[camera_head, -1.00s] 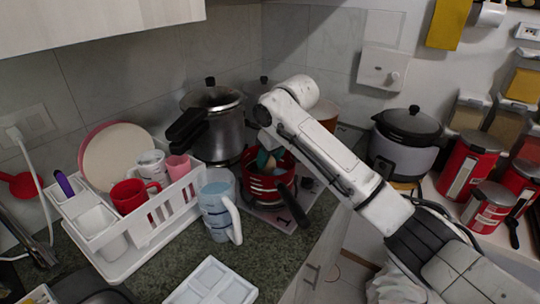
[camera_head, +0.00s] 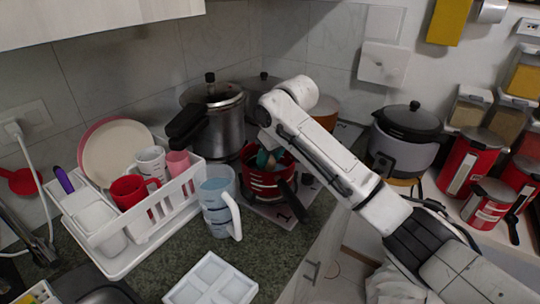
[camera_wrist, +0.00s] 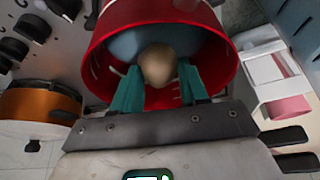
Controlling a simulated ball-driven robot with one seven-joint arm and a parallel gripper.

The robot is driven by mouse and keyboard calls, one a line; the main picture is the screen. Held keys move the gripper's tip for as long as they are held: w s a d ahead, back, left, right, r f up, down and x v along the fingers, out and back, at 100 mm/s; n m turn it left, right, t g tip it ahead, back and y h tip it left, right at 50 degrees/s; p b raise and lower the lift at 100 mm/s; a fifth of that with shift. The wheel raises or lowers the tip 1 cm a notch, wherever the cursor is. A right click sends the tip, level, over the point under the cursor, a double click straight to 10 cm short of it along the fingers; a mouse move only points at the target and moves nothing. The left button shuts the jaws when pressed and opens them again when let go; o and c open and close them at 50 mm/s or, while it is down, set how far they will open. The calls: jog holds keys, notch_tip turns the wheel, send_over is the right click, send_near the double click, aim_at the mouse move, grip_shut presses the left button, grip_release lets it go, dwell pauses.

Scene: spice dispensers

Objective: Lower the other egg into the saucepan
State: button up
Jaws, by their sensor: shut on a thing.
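The red saucepan (camera_head: 262,187) stands on the stove at the back of the counter, its dark handle pointing to the front right. In the wrist view its red wall (camera_wrist: 108,40) curves around my fingers. My gripper (camera_head: 266,158) has teal fingers that reach down inside the rim. In the wrist view my gripper (camera_wrist: 160,84) is shut on a light brown egg (camera_wrist: 157,62), one finger on each side. A blue-grey surface (camera_wrist: 125,42) shows inside the pan behind the egg. No second egg can be made out.
A pressure cooker (camera_head: 222,120) stands behind left of the pan, and an orange pot (camera_head: 325,112) behind right. A blue-white measuring jug (camera_head: 217,205) stands close at the left front. A white dish rack (camera_head: 120,262) and a white compartment tray (camera_head: 212,282) are farther off.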

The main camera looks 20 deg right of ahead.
jog(key=o, duration=1.1)
jog(key=shift+o, duration=0.2)
jog(key=shift+r, duration=0.15)
